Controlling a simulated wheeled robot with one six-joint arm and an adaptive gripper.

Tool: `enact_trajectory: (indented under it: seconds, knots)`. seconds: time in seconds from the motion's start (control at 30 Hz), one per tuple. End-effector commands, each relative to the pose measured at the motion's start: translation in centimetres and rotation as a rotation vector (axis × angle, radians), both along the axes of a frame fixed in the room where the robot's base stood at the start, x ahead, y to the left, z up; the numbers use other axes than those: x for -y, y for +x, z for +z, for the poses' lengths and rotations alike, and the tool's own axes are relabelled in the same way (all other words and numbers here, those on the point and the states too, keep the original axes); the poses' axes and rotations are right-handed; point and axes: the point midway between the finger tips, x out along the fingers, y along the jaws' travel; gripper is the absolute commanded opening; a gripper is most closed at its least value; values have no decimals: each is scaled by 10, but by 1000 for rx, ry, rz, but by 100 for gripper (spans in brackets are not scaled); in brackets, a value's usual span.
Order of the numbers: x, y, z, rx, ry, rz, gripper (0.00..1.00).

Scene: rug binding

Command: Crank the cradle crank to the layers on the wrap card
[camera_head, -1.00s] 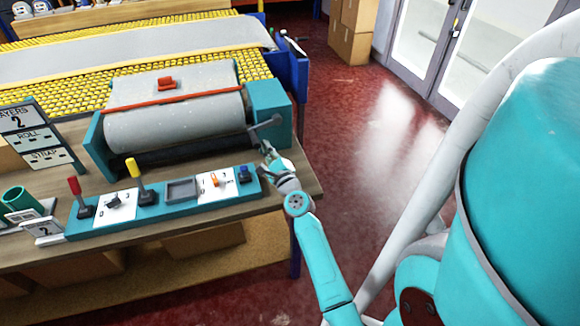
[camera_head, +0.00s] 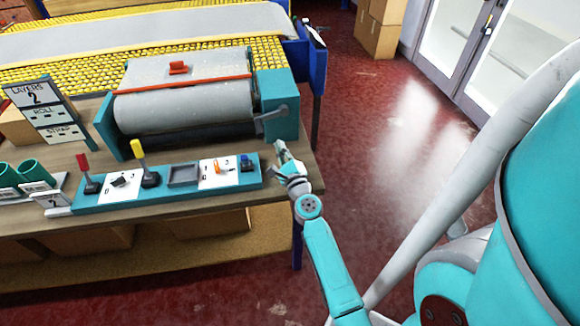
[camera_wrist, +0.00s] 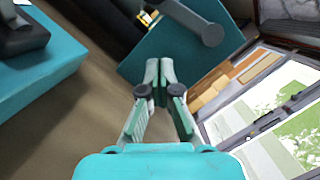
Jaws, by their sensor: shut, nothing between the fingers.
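The cradle crank (camera_head: 270,116) is a grey arm on the teal right end block (camera_head: 279,93) of the cradle. A grey roll (camera_head: 185,106) lies in the cradle with an orange-red bar along it. The wrap card (camera_head: 35,92) at the left reads "LAYERS 2", with "ROLL" and "STRAP" lines below. My gripper (camera_head: 282,148) is in front of and below the crank, apart from it. In the wrist view my gripper (camera_wrist: 160,70) has its fingertips together and empty, and the grey crank (camera_wrist: 208,30) shows beyond them at the teal block.
A teal control panel (camera_head: 75,208) with a red lever (camera_head: 84,164), a yellow lever (camera_head: 140,152) and switches lies just left of my gripper. Green cups (camera_head: 32,172) stand at the far left. The floor right of the table is clear; boxes (camera_head: 378,25) stand behind.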

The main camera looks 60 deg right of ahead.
Motion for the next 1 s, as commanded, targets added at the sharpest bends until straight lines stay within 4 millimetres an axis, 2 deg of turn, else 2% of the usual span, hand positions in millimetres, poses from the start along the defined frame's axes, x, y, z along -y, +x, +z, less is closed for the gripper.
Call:
enact_trajectory:
  seconds: [1.0]
  knots:
    - [-42, -53, -12, 0, 1, 2, 0]
